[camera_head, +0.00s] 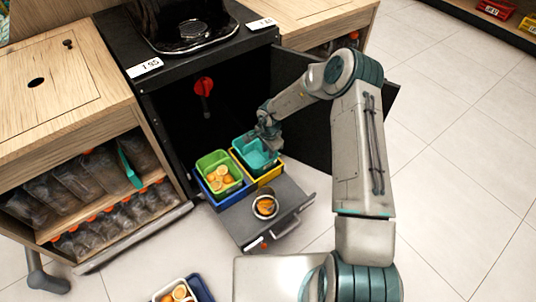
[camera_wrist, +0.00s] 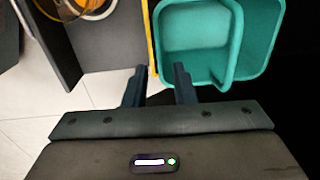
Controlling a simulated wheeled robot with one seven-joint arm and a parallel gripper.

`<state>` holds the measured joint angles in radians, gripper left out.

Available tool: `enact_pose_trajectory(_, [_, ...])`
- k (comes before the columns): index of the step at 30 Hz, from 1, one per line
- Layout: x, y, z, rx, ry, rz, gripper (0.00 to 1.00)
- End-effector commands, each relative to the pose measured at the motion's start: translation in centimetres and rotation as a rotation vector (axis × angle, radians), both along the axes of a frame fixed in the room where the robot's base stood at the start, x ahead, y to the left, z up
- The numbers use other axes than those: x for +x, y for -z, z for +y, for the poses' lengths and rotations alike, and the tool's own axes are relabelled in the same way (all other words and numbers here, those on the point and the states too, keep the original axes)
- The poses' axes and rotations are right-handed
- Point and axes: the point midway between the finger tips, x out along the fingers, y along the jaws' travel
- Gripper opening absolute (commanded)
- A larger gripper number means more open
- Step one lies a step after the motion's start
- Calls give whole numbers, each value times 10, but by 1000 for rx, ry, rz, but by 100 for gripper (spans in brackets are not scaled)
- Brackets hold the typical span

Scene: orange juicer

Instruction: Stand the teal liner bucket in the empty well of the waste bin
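The teal liner bucket (camera_head: 258,155) is at the right-hand well of the pulled-out waste bin, above a yellow well rim (camera_head: 270,176). In the wrist view the bucket (camera_wrist: 195,30) shows from above, empty, with a yellow edge (camera_wrist: 152,45) along its left side. How deep it sits in the well, I cannot tell. My gripper (camera_head: 266,138) is at the bucket's back right rim in the head view. In the wrist view its two fingers (camera_wrist: 160,75) are apart, with the bucket's near left corner between or just beyond them. Contact with the rim is unclear.
A green bucket (camera_head: 212,160) with oranges sits in the blue left well (camera_head: 219,194). A round container (camera_head: 265,206) with orange bits stands on the grey drawer front. The dark cabinet door (camera_head: 300,72) is open behind my arm. Floor is clear at the right.

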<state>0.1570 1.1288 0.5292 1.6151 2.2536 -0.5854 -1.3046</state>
Motion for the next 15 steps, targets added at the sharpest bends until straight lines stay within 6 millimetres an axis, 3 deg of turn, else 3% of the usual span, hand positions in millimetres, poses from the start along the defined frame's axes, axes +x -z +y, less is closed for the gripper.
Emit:
enact_pose_trajectory(10, [4,-23,-3,-7,-11,-31,24])
enact_pose_trajectory(13, [20,-46,-7,-23,-47,-125,24])
enact_pose_trajectory(15, [34,-73,-11,-34,-93,-227,24])
